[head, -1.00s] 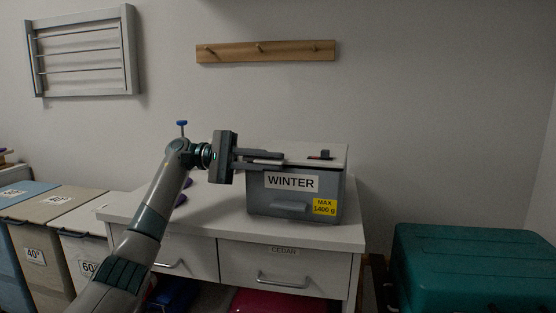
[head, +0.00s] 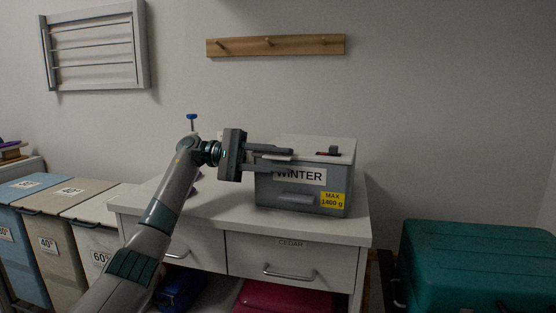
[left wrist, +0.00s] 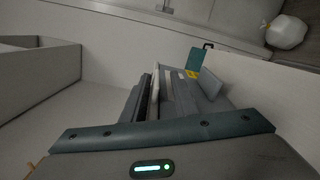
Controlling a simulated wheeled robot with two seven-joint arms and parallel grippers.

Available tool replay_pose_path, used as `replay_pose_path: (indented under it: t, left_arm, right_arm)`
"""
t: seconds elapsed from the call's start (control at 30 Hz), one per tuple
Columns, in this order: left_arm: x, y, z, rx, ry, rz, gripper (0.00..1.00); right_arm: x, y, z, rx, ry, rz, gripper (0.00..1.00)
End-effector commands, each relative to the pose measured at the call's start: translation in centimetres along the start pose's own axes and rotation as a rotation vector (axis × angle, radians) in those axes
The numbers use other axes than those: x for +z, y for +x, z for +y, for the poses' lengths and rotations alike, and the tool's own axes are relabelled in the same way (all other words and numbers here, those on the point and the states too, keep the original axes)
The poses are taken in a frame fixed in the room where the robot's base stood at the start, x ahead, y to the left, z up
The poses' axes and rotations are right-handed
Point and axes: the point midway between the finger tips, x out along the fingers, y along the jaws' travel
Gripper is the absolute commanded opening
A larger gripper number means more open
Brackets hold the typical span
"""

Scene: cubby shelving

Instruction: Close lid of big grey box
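The grey box (head: 303,196) with a WINTER label and a yellow MAX 1400 g label stands on the white drawer cabinet in the head view. Its pale lid (head: 312,147) lies flat over the top, with a dark latch piece at the front; whether it is fully seated I cannot tell. My left gripper (head: 285,155) is at the box's upper left front, fingers pointing right across the front edge and covering part of the label. Contact and finger gap are unclear. The fingers also show in the left wrist view (left wrist: 165,95). My right gripper is not in view.
The white cabinet (head: 232,215) has free top space left of the box. A teal case (head: 475,262) stands at the lower right. Blue, beige and white bins (head: 75,215) stand at the left. A wooden peg rail (head: 300,46) is on the wall above.

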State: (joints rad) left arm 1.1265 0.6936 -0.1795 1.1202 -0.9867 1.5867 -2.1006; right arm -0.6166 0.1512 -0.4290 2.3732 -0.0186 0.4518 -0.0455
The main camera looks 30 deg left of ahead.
Motion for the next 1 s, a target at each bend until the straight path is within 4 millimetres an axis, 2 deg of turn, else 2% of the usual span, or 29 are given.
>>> replay_pose_path:
  t: [0.27,0.47,0.67,0.87,1.0]
  left_arm:
    - [0.1,-0.1,0.1,0.001,0.002,0.001,0.24]
    - [0.1,-1.2,0.3,0.004,0.003,0.003,0.24]
    - [0.1,-3.9,0.3,0.004,0.003,0.003,0.24]
    - [0.1,-7.7,0.4,0.005,0.001,0.004,0.24]
    - [0.1,-10.4,0.4,0.005,0.001,0.003,0.24]
  right_arm:
    - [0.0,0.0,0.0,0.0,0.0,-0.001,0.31]
    - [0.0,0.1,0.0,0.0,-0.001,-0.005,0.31]
    - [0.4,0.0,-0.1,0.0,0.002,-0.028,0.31]
    - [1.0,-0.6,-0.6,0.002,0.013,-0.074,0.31]
    - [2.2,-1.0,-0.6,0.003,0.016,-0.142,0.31]
